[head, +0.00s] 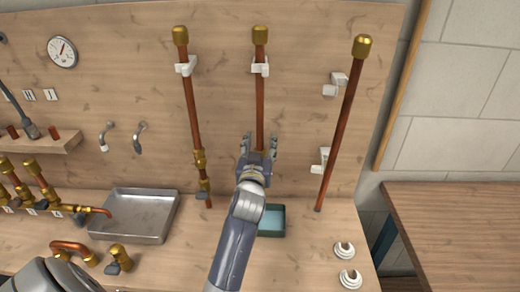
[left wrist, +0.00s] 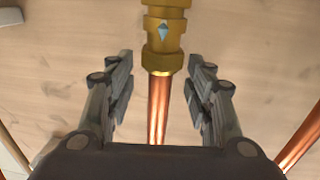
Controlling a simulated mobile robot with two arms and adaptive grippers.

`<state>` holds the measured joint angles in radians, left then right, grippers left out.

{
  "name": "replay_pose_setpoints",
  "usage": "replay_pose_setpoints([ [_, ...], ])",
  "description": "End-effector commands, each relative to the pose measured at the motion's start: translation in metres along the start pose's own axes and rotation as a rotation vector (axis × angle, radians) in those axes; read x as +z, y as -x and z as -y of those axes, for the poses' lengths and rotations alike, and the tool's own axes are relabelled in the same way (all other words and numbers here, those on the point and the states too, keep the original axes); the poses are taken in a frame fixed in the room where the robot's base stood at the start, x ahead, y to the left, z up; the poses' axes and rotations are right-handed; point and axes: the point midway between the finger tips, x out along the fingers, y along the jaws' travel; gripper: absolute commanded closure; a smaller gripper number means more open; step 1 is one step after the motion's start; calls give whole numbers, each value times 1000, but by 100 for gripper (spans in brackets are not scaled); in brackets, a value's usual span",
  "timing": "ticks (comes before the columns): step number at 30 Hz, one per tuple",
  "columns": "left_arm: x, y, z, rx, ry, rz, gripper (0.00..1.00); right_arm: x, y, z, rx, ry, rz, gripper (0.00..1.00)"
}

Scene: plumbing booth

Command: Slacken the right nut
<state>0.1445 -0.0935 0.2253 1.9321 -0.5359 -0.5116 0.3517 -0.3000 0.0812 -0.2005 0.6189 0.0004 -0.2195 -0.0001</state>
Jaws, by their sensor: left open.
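The middle copper pipe (head: 260,105) stands upright against the board, with a brass cap on top. My left gripper (head: 258,142) is in front of its lower part and hides what lies behind. In the left wrist view, a brass fitting (left wrist: 163,33) with a teal diamond mark sits on a copper pipe (left wrist: 158,108). My left gripper (left wrist: 160,78) is open, with one finger on each side of the pipe and visible gaps. My right gripper is not in view.
A left pipe (head: 191,110) with brass fittings and a tilted right pipe (head: 342,130) flank the middle one. A metal tray (head: 135,216), a teal tray (head: 271,232) and white clips (head: 344,250) are on the bench. A gauge (head: 62,51) hangs upper left.

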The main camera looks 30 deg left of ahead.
Motion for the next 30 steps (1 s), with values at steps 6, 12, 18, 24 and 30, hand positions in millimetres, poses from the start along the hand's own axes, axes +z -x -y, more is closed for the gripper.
replay_pose_setpoints([
  [6,-47,0,0,1,1,-8,52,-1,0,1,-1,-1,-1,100],
  [12,-75,0,0,0,0,-5,52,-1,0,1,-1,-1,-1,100],
  [18,-83,0,0,1,-1,-2,52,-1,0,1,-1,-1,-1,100],
  [24,-83,0,0,1,-1,-2,52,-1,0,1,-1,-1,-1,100],
  [30,-67,1,3,-9,-1,5,52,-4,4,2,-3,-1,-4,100],
])
